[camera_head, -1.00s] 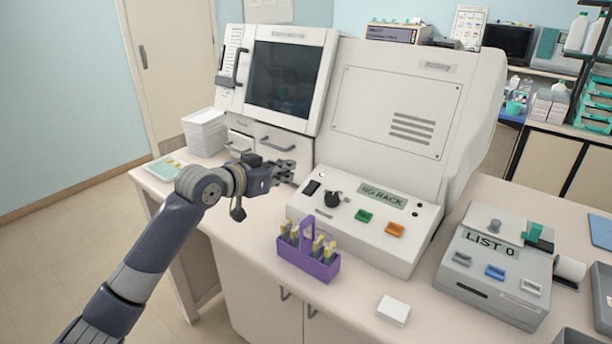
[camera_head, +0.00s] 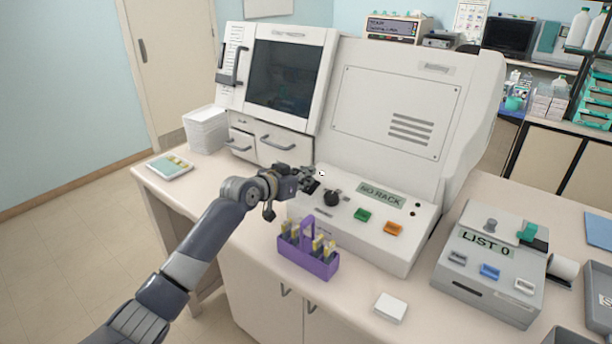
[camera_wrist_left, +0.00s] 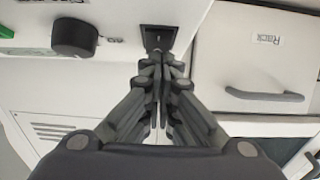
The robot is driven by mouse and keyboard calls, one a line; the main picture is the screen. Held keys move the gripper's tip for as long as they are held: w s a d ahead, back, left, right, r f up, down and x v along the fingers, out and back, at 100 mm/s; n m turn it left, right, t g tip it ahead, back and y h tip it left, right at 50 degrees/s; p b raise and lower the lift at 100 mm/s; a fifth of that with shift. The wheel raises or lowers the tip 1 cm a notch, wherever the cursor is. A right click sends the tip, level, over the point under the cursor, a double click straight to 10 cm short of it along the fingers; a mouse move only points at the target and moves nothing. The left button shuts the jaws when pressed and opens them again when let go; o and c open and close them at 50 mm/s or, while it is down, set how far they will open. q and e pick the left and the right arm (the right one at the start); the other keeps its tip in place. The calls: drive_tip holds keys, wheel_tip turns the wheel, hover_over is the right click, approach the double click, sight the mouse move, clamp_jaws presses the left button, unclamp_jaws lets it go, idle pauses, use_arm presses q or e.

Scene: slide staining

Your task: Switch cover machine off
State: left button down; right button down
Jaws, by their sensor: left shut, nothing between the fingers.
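The cover machine (camera_head: 395,110) is a large white unit with a sloped control panel. The panel has a black knob (camera_head: 333,198), a green button (camera_head: 362,215), an orange button (camera_head: 393,229) and a "NO RACK" display (camera_head: 381,195). My left gripper (camera_head: 314,179) is shut and empty at the panel's left end, where it hides the black rocker switch in the head view. In the left wrist view the switch (camera_wrist_left: 158,38) shows just past the closed fingertips (camera_wrist_left: 161,60). I cannot tell whether they touch it. The knob (camera_wrist_left: 74,37) is beside it. My right gripper is not in view.
A purple rack (camera_head: 308,262) with slides stands in front of the panel. A small white box (camera_head: 390,308) lies near the front edge. The "LIST 0" device (camera_head: 492,262) is at right.

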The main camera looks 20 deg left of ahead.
use_arm(q)
drive_tip(key=shift+f, duration=0.1)
drive_tip(key=shift+w+f, duration=0.1)
drive_tip(key=shift+w, duration=0.1)
drive_tip(key=shift+w+d, duration=0.1)
drive_tip(key=shift+w, duration=0.05)
drive_tip(key=shift+f, duration=0.1)
drive_tip(key=shift+s+f, duration=0.25)
drive_tip(key=shift+s, duration=0.35)
drive_tip(key=shift+s+a+f, duration=0.15)
drive_tip(key=shift+s+a, duration=0.1)
drive_tip(key=shift+p, duration=0.35)
